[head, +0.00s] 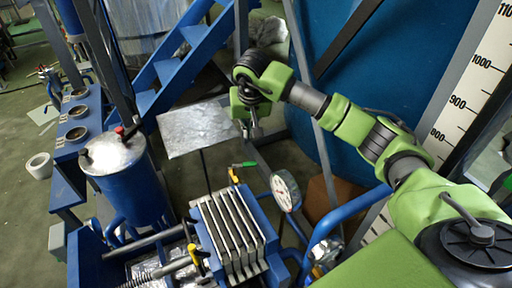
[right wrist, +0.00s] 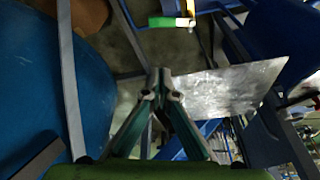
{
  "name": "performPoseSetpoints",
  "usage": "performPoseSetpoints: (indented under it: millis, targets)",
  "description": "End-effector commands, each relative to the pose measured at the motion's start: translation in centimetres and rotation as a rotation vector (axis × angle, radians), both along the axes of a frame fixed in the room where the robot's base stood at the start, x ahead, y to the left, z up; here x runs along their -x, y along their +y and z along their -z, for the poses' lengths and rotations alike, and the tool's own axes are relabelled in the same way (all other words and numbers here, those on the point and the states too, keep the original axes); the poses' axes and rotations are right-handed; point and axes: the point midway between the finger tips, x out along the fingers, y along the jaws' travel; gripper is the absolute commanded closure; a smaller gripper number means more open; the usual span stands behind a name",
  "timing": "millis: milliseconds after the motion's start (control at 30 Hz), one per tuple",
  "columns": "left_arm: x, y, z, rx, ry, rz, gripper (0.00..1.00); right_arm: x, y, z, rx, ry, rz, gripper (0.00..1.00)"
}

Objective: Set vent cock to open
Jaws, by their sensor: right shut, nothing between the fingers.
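A small green-handled lever (head: 243,164) lies roughly level above the plate-pack unit, close to a yellow lever (head: 233,175). Another yellow lever (head: 193,253) sits lower, left of the plates. No readable label shows which one is the vent cock. The green lever also shows at the top of the right wrist view (right wrist: 170,21), beyond my fingertips and apart from them. My right gripper (head: 254,131) is shut and empty, above and behind the green lever in the head view. Its fingertips meet in the right wrist view (right wrist: 160,77). My left gripper is out of view.
A grey metal sheet (head: 200,129) stands left of my right gripper. A round gauge (head: 285,191) and the blue plate pack (head: 229,237) are below. A capped blue vessel (head: 125,180) stands left. A large blue tank (head: 345,60) is behind my arm.

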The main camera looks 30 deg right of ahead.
Motion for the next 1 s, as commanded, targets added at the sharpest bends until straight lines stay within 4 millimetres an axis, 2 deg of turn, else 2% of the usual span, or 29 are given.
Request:
performPoseSetpoints:
  millis: [167,267,733,1000]
  targets:
    - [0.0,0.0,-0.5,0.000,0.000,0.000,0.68,-0.2,0.3,0.3,0.023,-0.007,-0.075,1.00]
    - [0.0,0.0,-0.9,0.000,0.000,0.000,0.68,-0.5,0.3,1.3,0.022,-0.003,-0.077,1.00]
    - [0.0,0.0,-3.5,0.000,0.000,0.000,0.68,-3.1,-0.7,9.4,0.021,0.000,-0.073,1.00]
    - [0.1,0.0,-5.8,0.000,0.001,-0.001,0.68,-0.3,0.2,9.3,0.023,-0.003,-0.075,1.00]
